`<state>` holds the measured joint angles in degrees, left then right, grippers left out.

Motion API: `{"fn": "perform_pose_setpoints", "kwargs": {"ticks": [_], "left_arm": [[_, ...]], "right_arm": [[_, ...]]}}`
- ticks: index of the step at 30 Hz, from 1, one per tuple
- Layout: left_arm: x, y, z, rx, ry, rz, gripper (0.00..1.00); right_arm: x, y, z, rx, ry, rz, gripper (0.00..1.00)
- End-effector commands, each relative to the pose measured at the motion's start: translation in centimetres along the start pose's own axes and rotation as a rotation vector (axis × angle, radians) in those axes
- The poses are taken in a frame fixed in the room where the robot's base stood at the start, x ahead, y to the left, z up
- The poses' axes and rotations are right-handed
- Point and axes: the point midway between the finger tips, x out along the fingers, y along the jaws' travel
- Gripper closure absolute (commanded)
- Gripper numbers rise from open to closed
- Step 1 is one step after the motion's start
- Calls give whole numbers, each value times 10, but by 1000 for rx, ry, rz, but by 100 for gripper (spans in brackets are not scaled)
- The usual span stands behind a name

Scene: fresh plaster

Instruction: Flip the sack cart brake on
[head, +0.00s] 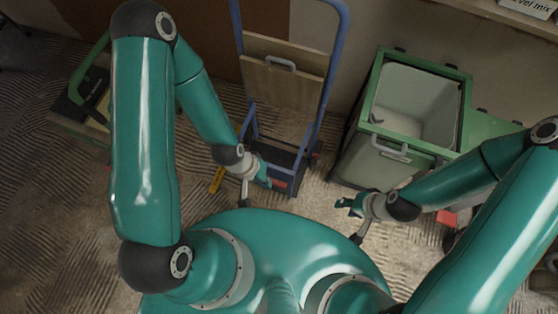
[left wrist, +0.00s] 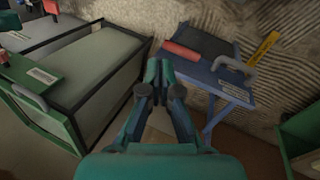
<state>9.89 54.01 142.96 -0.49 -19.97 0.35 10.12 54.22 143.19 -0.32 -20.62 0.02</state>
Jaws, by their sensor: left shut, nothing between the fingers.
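The blue sack cart (head: 325,85) stands upright against the wall in the head view, its dark base low between my arms. A red bar (head: 279,184) shows at the base beside my left gripper (head: 265,178). In the left wrist view the cart's blue frame (left wrist: 222,84) is right of my left gripper (left wrist: 158,72), and the red bar (left wrist: 182,50) is just beyond the fingertips. I cannot tell whether this bar is the brake, or whether the fingers touch it. My left gripper is shut and empty. My right gripper (head: 346,203) is right of the cart; its fingers are too small to read.
A green-framed bin (head: 365,95) with a grey liner stands close on the cart's right. A yellow strip (head: 216,180) lies on the floor left of the cart. A green-handled box (head: 75,115) stands at far left. Ridged covering lies on the floor around the cart.

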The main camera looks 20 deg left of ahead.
Motion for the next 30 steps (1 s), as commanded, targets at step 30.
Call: {"fn": "perform_pose_setpoints", "kwargs": {"ticks": [30], "left_arm": [[73,5,-102,180,-212,-367,100]], "right_arm": [[226,81,-2,0,1,0,60]]}}
